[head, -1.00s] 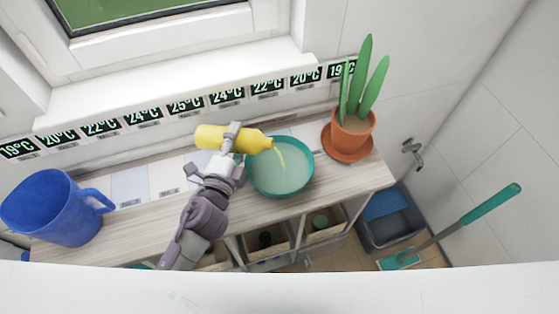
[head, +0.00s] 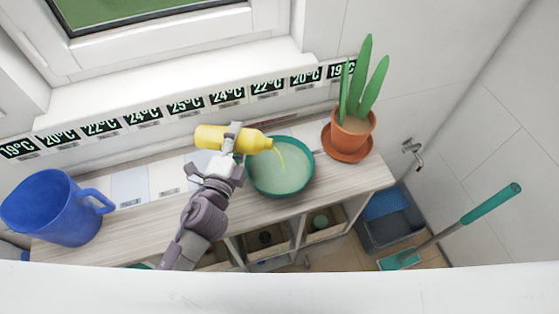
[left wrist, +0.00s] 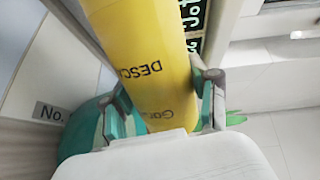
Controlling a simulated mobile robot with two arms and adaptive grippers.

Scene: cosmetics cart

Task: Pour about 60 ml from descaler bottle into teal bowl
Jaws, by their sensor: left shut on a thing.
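The yellow descaler bottle (head: 212,138) is tipped onto its side above the shelf, its mouth toward the right. My left gripper (head: 231,141) is shut around the bottle's middle. In the left wrist view the bottle (left wrist: 145,60) shows part of its "DESC" label between the fingers of my gripper (left wrist: 164,105). A thin yellow stream runs from the mouth into the teal bowl (head: 311,176). The bowl stands on the shelf and holds pale liquid. In the left wrist view the bowl is partly hidden behind the gripper. My right gripper is not in view.
A blue jug (head: 50,210) stands at the shelf's left end. A potted plant (head: 352,132) stands on a saucer right of the bowl. Temperature signs line the back. Below right are a crate (head: 385,232) and a teal-handled tool (head: 490,203).

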